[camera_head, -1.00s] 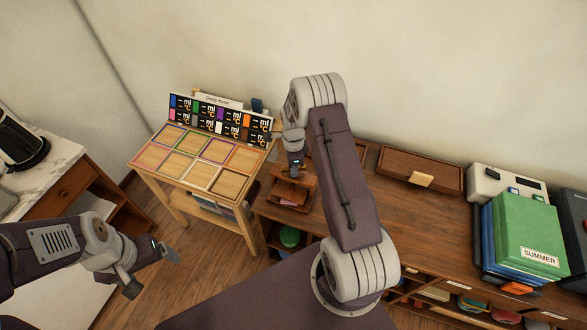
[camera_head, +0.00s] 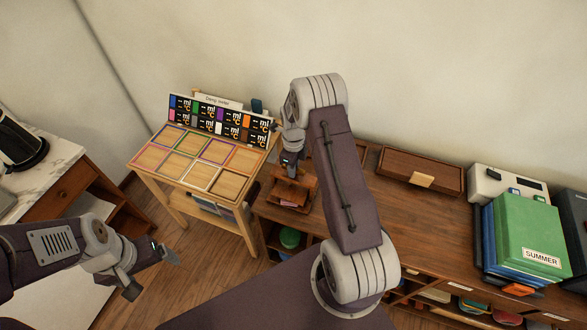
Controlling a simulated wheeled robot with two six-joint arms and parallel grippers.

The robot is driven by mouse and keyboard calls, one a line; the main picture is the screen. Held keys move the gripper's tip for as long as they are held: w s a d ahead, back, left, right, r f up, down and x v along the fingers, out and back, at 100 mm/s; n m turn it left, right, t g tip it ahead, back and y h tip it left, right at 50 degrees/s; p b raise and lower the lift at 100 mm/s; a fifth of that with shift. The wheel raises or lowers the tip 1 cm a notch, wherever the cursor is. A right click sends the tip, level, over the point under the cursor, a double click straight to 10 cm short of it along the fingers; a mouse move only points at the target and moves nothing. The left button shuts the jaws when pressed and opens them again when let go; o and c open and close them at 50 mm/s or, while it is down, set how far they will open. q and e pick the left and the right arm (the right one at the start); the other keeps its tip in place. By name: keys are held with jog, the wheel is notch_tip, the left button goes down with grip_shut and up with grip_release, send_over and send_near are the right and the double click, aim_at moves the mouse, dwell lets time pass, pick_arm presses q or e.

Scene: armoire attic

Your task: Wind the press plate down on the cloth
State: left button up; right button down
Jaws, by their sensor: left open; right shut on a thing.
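A small wooden press (camera_head: 292,190) stands at the left end of the brown wooden bench. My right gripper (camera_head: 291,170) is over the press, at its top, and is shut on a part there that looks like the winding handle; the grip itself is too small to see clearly. The press plate and the cloth are hard to tell apart from the frame; a pale patch (camera_head: 288,199) shows low in the press. My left gripper (camera_head: 155,270) is open and empty in the air over the floor, left of the bench.
A light wood table (camera_head: 205,165) with coloured squares and a label board stands left of the bench. A brown wooden box (camera_head: 419,172) lies at the back of the bench. A green SUMMER box (camera_head: 528,232) stands at the right. The bench middle is clear.

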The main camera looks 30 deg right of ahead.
jog(key=shift+r, duration=0.1)
dwell(0.3)
jog(key=c, duration=1.4)
grip_release()
notch_tip(320, 180, up, 9)
jog(key=shift+b, duration=0.7)
